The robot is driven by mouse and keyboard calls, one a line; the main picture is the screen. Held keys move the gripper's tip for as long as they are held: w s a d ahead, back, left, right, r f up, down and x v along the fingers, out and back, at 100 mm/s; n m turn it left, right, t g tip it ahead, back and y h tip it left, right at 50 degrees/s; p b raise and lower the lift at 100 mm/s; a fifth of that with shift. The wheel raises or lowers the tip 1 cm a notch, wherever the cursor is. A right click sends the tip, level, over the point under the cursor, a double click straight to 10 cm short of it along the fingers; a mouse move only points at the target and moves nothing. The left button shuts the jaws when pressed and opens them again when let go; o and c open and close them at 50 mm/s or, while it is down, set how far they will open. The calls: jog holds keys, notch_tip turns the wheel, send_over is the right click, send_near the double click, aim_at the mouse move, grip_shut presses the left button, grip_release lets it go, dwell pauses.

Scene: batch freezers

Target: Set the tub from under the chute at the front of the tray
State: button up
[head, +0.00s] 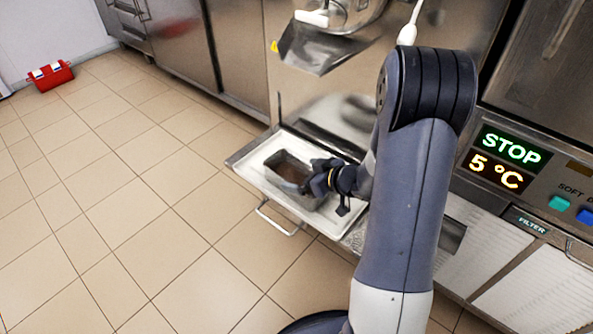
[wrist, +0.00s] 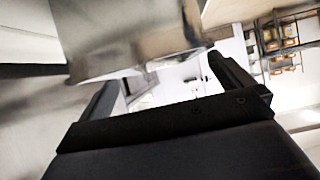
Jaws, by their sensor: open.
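The tub (head: 283,160), an open grey metal box with something brown inside, stands upright on the pale tray (head: 250,172) in the head view. The steel chute (head: 312,50) is above and behind it. My gripper (head: 310,182) is at the tub's right side and hides part of its rim. In the wrist view my gripper (wrist: 160,75) has its two dark fingers spread apart. A blurred grey metal surface with brown marks (wrist: 130,40) lies beyond the fingers there; I cannot tell whether it is the tub. Contact with the tub cannot be made out.
The tray has a bar handle (head: 278,218) on its floor-facing edge. My arm covers the tray's right end and part of the machine. A control panel (head: 505,160) reads STOP and 5 °C. A red crate (head: 50,78) stands far left. The tiled floor between is clear.

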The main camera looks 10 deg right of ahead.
jog(key=p+v, duration=0.2)
jog(key=v, duration=0.6)
jog(key=shift+d, duration=0.2)
